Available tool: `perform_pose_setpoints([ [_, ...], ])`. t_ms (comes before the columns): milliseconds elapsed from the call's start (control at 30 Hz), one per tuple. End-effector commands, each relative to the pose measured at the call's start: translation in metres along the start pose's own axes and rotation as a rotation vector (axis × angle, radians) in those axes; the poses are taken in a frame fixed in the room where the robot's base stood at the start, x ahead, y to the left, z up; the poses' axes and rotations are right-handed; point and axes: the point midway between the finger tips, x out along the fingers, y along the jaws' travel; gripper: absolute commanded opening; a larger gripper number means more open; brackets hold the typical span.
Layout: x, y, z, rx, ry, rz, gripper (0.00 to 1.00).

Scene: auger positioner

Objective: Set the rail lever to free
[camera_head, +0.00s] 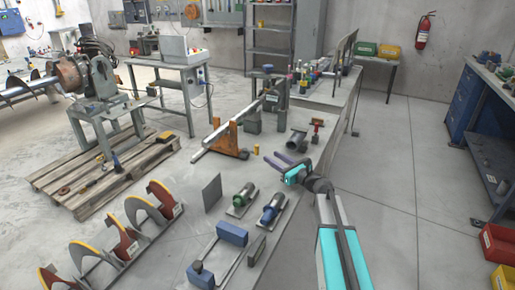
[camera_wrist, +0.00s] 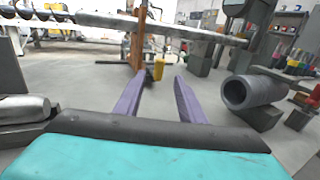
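A long silver rail (camera_head: 212,139) rests on an orange stand (camera_head: 224,137) on the table. It crosses the top of the wrist view (camera_wrist: 165,28). A small yellow upright piece (camera_head: 256,149) stands near the stand and shows between my fingertips in the wrist view (camera_wrist: 158,68); I cannot tell for sure whether it is the rail lever or how it is set. My gripper (camera_head: 270,155) has two purple fingers apart with nothing between them. It points toward the rail and stays short of the yellow piece. No lever markings are readable.
A grey pipe piece (camera_wrist: 252,92) lies on a block right of my fingers. A red valve-like part (camera_head: 317,125) stands farther right. Green (camera_head: 243,195) and blue (camera_head: 272,208) cylinders lie nearer on the table. Red-and-yellow auger flights (camera_head: 125,236) are at lower left.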

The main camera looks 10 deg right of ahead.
Motion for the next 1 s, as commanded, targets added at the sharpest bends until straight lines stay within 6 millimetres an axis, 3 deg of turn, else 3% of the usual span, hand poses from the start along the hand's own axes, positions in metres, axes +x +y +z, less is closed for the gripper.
perform_pose_setpoints([
  [700, 0.084, -0.002, 0.001, 0.0, 0.0, 0.0, 0.36],
  [1000, 0.109, -0.002, 0.0, 0.0, 0.0, 0.0, 0.36],
])
